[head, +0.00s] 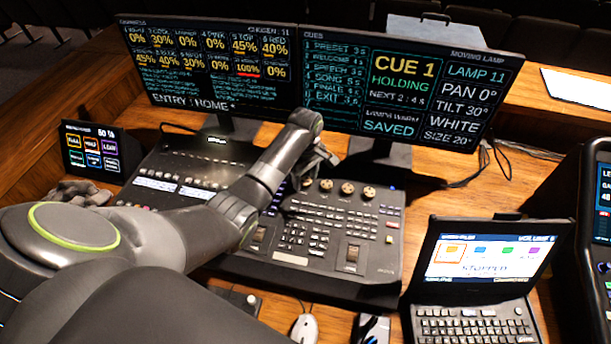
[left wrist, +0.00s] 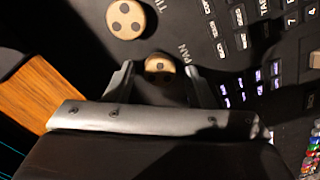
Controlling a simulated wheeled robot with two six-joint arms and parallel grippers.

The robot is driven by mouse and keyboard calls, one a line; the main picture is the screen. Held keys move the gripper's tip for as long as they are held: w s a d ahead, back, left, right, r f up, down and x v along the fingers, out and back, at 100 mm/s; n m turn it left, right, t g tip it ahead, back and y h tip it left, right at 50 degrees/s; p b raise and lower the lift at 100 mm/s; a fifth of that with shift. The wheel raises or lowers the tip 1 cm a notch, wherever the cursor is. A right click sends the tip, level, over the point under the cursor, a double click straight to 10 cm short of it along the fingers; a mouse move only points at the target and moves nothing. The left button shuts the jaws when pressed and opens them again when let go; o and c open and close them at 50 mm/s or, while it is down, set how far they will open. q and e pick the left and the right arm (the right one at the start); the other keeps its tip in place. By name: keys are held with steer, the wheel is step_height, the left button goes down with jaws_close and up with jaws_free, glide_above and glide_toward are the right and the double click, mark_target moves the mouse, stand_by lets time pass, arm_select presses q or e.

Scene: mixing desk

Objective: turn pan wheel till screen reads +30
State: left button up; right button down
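The pan wheel (left wrist: 158,65) is a small tan knob with dark dots, beside the PAN label in the left wrist view. My left gripper (left wrist: 159,72) is open, with one finger on each side of this wheel and gaps between. The tilt wheel (left wrist: 127,18) is above left of it. In the head view my left gripper (head: 318,163) reaches down over the console (head: 345,230) and seems to hide the pan wheel. Other wheels (head: 347,188) show to its right. The right screen (head: 420,85) reads PAN 0° and TILT 30°. My right gripper is not in view.
A second monitor (head: 205,65) stands to the left at the back. A small touch panel (head: 92,150) is left of the console. A laptop (head: 475,270) stands at the right, and a mouse (head: 304,328) lies in front. White paper (head: 580,88) lies at the back right.

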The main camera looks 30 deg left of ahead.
arm_select(q)
steer(key=c, duration=0.9)
steer(key=shift+o, duration=0.2)
steer(key=shift+r+m+p, duration=0.25)
steer(key=shift+m+p, duration=0.75)
steer(key=shift+p, duration=0.05)
steer(key=m+p, duration=0.2)
steer(key=shift+m, duration=0.3)
steer(key=m+p, duration=0.1)
steer(key=m, duration=0.2)
steer(key=shift+f+p, duration=0.1)
steer(key=shift+p, duration=0.25)
steer(key=shift+w+m+p, duration=0.1)
steer(key=shift+m+p, duration=0.5)
steer(key=shift+m, duration=1.5)
steer(key=shift+f, duration=0.1)
steer(key=o, duration=1)
